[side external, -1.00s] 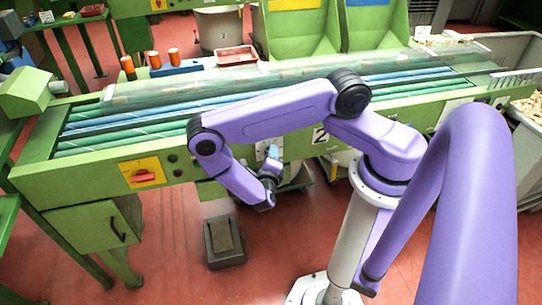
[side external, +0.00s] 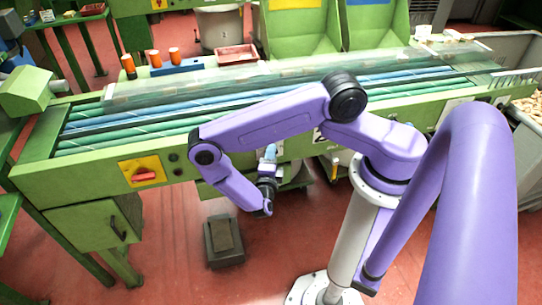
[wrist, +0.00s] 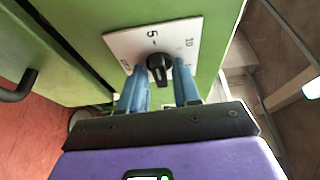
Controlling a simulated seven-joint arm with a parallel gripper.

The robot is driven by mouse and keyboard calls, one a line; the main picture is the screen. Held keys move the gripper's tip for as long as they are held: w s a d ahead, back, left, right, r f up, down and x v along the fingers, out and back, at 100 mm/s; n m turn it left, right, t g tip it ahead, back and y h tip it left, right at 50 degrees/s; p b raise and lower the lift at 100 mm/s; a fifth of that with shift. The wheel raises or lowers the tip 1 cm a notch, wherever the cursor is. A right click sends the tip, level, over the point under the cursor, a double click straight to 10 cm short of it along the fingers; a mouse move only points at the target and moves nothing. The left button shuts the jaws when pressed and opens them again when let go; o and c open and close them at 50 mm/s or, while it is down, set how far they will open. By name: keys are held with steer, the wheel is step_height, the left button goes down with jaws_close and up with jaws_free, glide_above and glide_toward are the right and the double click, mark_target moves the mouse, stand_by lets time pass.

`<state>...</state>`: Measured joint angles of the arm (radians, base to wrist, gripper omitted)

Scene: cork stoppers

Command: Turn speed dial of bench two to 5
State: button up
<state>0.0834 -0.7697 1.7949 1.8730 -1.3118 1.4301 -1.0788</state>
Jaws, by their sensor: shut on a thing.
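The speed dial is a black knob (wrist: 158,68) on a white plate (wrist: 185,36) fixed to the green bench front. My gripper (wrist: 160,84) is shut on the knob, with one blue finger on each side. In the side external view my gripper (side external: 268,153) is at the front face of the green bench (side external: 90,188), and the knob is hidden there. I cannot tell exactly where the knob points.
A yellow plate with a red switch (side external: 143,172) is farther left on the bench front. A dark grey pedal box (side external: 224,242) stands on the red floor below. A cabinet with a dark handle (side external: 97,222) is at the left. Free floor lies in front of the bench.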

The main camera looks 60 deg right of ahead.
steer(key=o, duration=0.7)
steer(key=shift+o, duration=0.2)
steer(key=v, duration=1.7)
steer(key=shift+a, duration=0.25)
steer(key=shift+s+f, duration=0.1)
steer(key=shift+s, duration=0.05)
